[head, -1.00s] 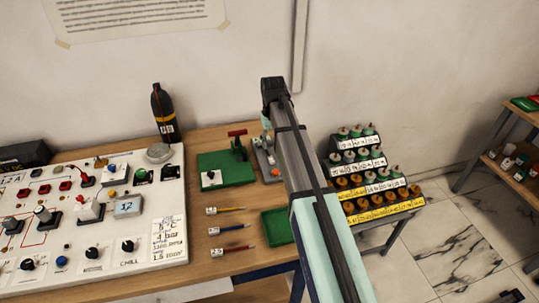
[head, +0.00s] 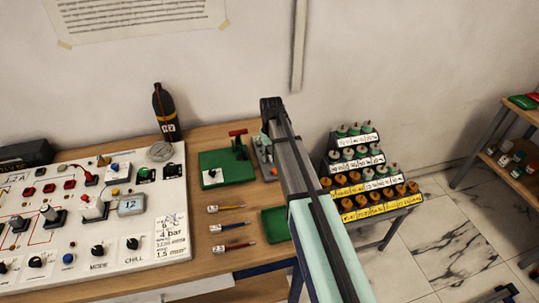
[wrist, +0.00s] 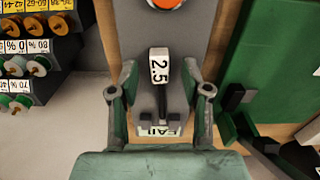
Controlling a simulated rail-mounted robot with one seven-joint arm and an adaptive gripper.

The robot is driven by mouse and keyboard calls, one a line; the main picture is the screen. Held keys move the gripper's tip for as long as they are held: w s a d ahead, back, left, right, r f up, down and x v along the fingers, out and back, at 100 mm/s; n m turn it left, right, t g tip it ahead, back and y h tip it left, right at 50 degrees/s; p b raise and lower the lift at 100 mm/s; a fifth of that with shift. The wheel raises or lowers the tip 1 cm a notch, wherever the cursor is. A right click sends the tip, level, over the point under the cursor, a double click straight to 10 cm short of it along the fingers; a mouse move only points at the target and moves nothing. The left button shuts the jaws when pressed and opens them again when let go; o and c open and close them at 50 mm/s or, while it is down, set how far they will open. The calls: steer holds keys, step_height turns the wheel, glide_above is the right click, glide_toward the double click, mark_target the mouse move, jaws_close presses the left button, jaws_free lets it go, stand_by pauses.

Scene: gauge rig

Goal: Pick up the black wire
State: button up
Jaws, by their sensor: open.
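My gripper (wrist: 160,82) is open, with one finger on each side of the tag and strand. I cannot tell how far above them it is. In the head view, my gripper (head: 268,118) is over the small grey fixture (head: 264,160), and my arm hides the wire there.
Yellow (head: 231,207), blue (head: 236,225) and red (head: 238,245) tagged wires lie on the bench left of my arm. A green base with a red-handled lever (head: 228,168) stands close left of the gripper. Racked spools (head: 360,165) are at right.

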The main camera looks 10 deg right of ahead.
jaws_close()
steer(key=shift+r, duration=0.15)
